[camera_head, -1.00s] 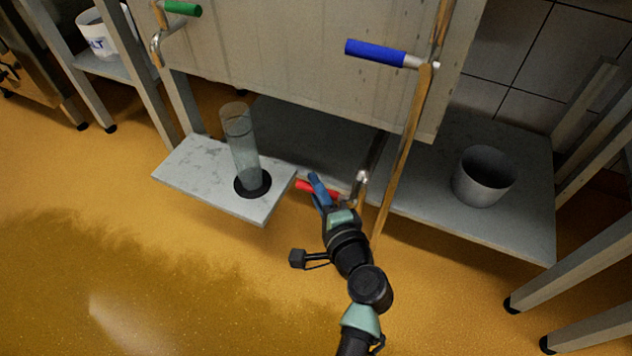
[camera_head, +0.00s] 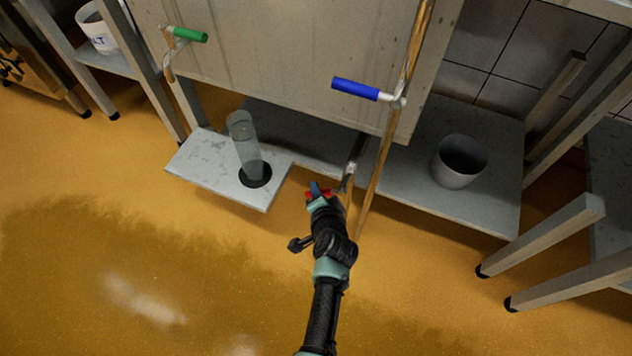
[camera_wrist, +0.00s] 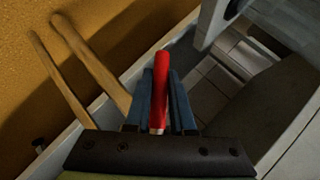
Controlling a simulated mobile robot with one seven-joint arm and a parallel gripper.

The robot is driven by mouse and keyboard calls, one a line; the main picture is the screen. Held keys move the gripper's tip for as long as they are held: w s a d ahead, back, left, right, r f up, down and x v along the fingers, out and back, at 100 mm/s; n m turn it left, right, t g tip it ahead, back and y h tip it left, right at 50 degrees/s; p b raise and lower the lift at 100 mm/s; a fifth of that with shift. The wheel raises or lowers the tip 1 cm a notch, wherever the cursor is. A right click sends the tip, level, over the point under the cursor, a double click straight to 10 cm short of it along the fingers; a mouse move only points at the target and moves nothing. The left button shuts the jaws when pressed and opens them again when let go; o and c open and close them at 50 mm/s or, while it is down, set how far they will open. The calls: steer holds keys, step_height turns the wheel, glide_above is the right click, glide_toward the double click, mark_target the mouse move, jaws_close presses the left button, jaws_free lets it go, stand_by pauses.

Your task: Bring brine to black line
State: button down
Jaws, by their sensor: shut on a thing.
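My gripper (camera_head: 318,190) is shut on a red tap handle (camera_wrist: 160,85), with a blue finger on each side of it in the wrist view. The red handle belongs to a metal tap (camera_head: 349,173) low under the grey tank (camera_head: 275,60). Most of the handle is hidden by the fingers in the head view. A clear upright cylinder (camera_head: 245,145) stands on a black round base (camera_head: 256,176) to the left of my gripper. I cannot make out a black line on the cylinder or a sure liquid level in it.
A blue-handled tap (camera_head: 356,89) and a green-handled tap (camera_head: 190,35) sit higher on the tank. A grey pot (camera_head: 460,161) stands on the lower shelf (camera_head: 425,207) at right. Wooden-coloured pipes (camera_head: 377,175) run close beside my gripper. The floor in front is clear.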

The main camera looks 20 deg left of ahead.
steer(key=shift+d+f, duration=0.15)
steer(key=shift+d, duration=0.05)
stand_by(0.4)
steer(key=c, duration=0.8)
jaws_free()
steer(key=shift+o, duration=0.2)
steer(key=shift+s+p, duration=0.1)
steer(key=shift+p, duration=0.2)
steer(key=shift+s+d+r, duration=0.1)
steer(key=shift+s+r, duration=0.1)
steer(key=shift+r, duration=0.15)
steer(key=p+v, duration=0.7)
steer(key=v, duration=0.5)
